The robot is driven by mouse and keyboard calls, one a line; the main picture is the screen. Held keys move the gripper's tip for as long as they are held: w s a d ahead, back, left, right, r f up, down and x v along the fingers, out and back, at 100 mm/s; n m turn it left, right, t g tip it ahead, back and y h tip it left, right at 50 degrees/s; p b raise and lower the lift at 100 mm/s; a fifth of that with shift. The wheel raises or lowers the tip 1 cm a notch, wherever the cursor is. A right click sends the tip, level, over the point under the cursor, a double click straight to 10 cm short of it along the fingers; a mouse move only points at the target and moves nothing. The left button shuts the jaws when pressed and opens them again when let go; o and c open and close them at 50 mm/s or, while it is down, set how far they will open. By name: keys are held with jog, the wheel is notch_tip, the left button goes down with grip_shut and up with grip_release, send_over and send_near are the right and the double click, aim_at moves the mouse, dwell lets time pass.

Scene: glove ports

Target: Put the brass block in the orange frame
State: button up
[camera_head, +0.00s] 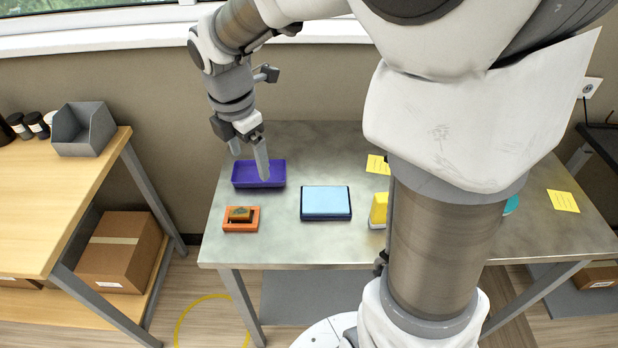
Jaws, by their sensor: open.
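The orange frame (241,228) lies near the front left corner of the grey metal table. A small brass block (240,213) with dark sides is within the outline of the frame and stands up above its rim. I cannot tell whether it is fully seated. My gripper (249,162) is open, with its two fingers pointing down and apart. It is over the purple tray, behind the frame and block, and does not touch the block. No object shows between the fingers.
The purple tray (258,183) looks empty. A light blue pad in a dark blue tray (326,218) is to the right, then a yellow object (379,210) partly hidden by my body. Yellow notes (563,201) lie on the table. A wooden bench (60,190) stands left across a gap.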

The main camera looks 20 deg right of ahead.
jog(key=s+d+r+m+t, duration=0.2)
jog(key=s+r+m, duration=0.1)
jog(key=s+m, duration=0.5)
jog(key=s+d+r+m+t, duration=0.2)
jog(key=s+m, duration=0.7)
jog(key=m, duration=0.5)
notch_tip(320, 180, up, 3)
jog(key=shift+d+f+m+y, duration=0.2)
jog(key=shift+d+m+y, duration=0.2)
jog(key=shift+d, duration=0.4)
jog(key=shift+s+d, duration=0.1)
jog(key=shift+d, duration=0.05)
